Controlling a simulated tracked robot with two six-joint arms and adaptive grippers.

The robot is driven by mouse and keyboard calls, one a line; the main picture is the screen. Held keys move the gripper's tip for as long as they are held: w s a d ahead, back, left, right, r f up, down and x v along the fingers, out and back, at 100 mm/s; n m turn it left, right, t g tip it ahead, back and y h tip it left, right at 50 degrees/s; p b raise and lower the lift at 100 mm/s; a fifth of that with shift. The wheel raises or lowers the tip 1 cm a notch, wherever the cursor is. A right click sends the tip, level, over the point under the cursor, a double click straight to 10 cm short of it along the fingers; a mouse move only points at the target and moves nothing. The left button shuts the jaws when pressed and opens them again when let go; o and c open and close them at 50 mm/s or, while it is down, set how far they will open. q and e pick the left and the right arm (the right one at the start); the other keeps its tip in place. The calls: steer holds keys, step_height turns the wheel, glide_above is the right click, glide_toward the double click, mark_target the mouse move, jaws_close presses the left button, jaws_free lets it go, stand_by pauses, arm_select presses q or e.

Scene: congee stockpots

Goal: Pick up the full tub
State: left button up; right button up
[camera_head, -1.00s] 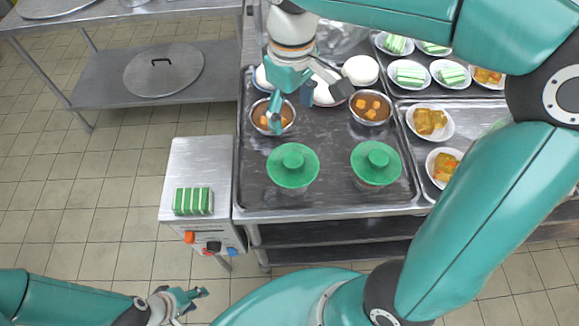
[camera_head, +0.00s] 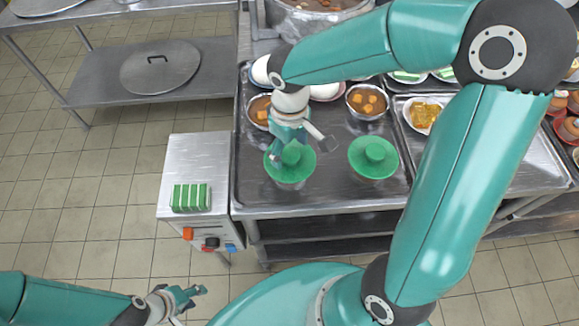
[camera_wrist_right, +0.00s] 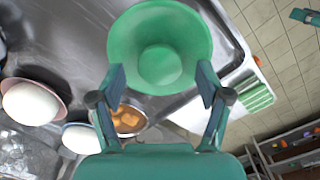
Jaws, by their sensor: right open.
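Two tubs with round green lids and raised knobs stand on the steel tray: a left lidded tub (camera_head: 289,171) and a right lidded tub (camera_head: 373,157). The lids hide their contents, so I cannot tell which is full. My right gripper (camera_head: 302,150) is open and empty, above the left lidded tub. In the right wrist view, this lid (camera_wrist_right: 160,40) lies beyond the spread fingertips (camera_wrist_right: 161,82), and I see no contact. My left gripper (camera_head: 193,297) is low at the left, far from the tubs; its jaw state is unclear.
Behind are steel bowls of brown soup with orange cubes, a left one (camera_head: 258,110) and a right one (camera_head: 367,102). Green-and-white striped blocks (camera_head: 190,197) lie on the metal box at left. A plate of orange food (camera_head: 422,115) sits to the right. The tray's front is clear.

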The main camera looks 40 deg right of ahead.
steer(key=shift+f, duration=0.85)
jaws_close()
